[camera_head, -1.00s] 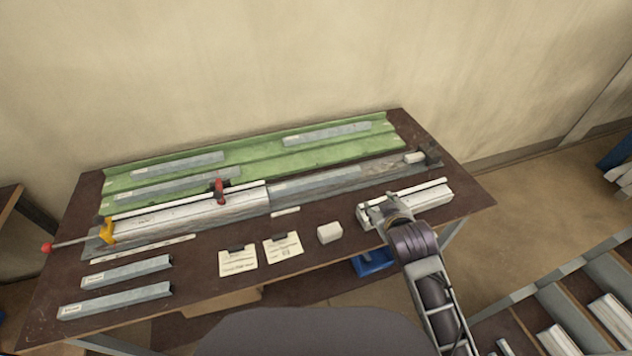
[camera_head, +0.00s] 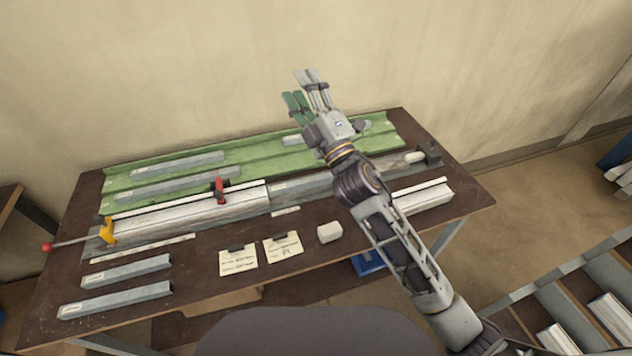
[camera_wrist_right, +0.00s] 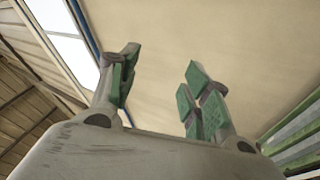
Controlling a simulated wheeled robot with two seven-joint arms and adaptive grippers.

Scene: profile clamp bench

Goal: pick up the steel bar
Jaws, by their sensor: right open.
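Several grey steel bars are in the head view, and I cannot tell which one the task means. Two lie on the green tray (camera_head: 250,162) at its left: an upper bar (camera_head: 178,164) and a lower bar (camera_head: 170,187). Two more, a rear bar (camera_head: 125,272) and a front bar (camera_head: 115,301), lie on the table's front left. My right gripper is open and empty, raised with fingers pointing up. In the wrist view its green-padded fingers (camera_wrist_right: 162,85) are spread apart. My left gripper is not in view.
A clamp fixture with a white profile (camera_head: 190,214), red clamp (camera_head: 218,188) and yellow stop (camera_head: 108,230) spans the table. A white block (camera_head: 329,233) and two paper cards (camera_head: 238,262) lie in front. A white profile piece (camera_head: 424,198) lies right, partly behind my arm.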

